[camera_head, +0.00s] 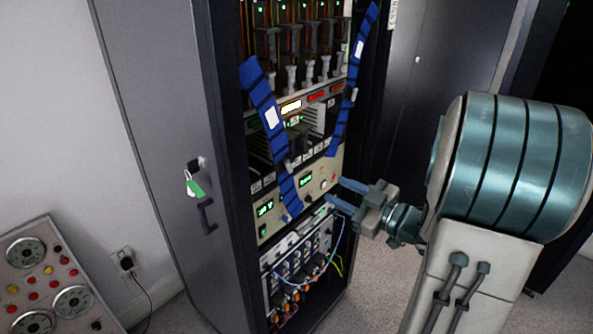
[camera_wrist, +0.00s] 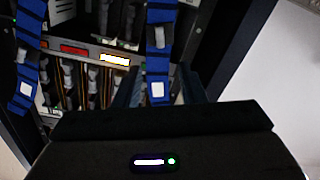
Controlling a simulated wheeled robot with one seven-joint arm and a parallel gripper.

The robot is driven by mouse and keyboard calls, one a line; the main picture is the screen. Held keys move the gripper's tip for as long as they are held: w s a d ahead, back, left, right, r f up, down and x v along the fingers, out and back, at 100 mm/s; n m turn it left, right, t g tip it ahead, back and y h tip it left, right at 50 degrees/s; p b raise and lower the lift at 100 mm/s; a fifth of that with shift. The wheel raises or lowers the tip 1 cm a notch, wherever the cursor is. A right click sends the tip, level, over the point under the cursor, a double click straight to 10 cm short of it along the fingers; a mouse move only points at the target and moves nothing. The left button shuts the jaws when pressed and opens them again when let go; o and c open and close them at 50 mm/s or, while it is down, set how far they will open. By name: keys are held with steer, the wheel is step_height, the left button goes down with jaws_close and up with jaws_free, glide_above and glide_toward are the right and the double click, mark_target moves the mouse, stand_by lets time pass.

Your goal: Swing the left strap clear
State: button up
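The left strap (camera_head: 265,95) is a blue webbing band with dark stripes and a white label, hanging diagonally across the left of the open rack front. A similar right strap (camera_head: 354,80) hangs on the right side. My gripper (camera_head: 334,192) is open and empty at the rack's right front, its fingers pointing left. It is apart from the left strap's lower end. In the wrist view, which looks turned over, the left strap (camera_wrist: 160,40) lines up between my open fingers (camera_wrist: 160,88), and the right strap (camera_wrist: 27,60) is at the left.
The rack door (camera_head: 160,120) stands at the left with a handle and a green-tagged key (camera_head: 194,185). Cables (camera_head: 335,250) hang in the rack's lower bay. A control box (camera_head: 48,275) is at lower left. Grey floor is clear right of the rack.

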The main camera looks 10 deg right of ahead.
mark_target(291, 168)
steer(key=p+x, duration=0.2)
steer(key=x, duration=1.1)
steer(key=shift+w+a, duration=0.1)
jaws_close()
